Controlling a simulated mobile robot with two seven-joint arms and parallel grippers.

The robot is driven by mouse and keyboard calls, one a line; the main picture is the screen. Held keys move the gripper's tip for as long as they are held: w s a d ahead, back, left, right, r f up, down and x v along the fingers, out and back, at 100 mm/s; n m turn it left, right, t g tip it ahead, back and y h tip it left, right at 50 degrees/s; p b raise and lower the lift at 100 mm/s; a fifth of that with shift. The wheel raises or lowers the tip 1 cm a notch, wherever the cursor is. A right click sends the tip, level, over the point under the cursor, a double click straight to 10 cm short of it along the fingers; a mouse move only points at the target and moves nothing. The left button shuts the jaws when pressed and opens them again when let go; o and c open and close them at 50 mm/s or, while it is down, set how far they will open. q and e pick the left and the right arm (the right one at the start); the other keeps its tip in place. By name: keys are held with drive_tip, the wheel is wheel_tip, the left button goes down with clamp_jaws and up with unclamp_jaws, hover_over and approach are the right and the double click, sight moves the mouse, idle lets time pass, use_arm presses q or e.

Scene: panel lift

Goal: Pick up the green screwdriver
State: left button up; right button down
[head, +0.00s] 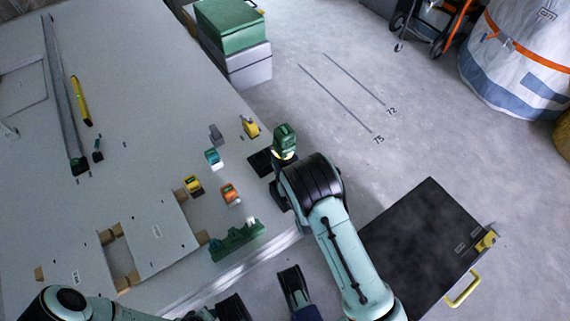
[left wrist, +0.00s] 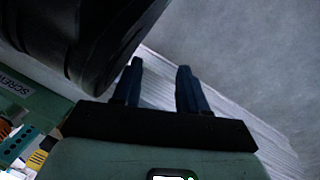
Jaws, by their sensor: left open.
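I cannot make out the green screwdriver clearly in either view. A green rack (head: 237,240) stands near the table's front edge, with small pale and dark details on its top. In the left wrist view a green surface with a label beginning "SCREW" (left wrist: 14,86) shows at the left edge. My left gripper (left wrist: 160,68) is open and empty, its two dark blue fingers apart over the pale table edge. In the head view it is low in the picture, in front of the rack.
The grey table (head: 130,160) carries small yellow, orange and teal items, a yellow level (head: 81,101) and a panel with wooden blocks. A green box (head: 228,25) stands at the back. A black cart (head: 425,240) is at right.

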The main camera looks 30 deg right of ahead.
sight(284, 131)
use_arm(q)
drive_tip(key=w+r+t+p, duration=0.2)
drive_tip(key=w+r+p, duration=0.1)
drive_tip(key=w+r, duration=0.2)
use_arm(e)
wheel_tip(284, 131, up, 9)
drive_tip(key=shift+f, duration=0.1)
use_arm(q)
drive_tip(key=s+d+r+g+p, duration=0.1)
drive_tip(key=s+d+r+p, duration=0.1)
drive_tip(key=s+d, duration=0.1)
drive_tip(key=shift+s+r+m+g+h, duration=0.3)
drive_tip(key=shift+s, duration=0.6)
use_arm(e)
wheel_tip(284, 131, up, 8)
drive_tip(key=shift+f, duration=0.1)
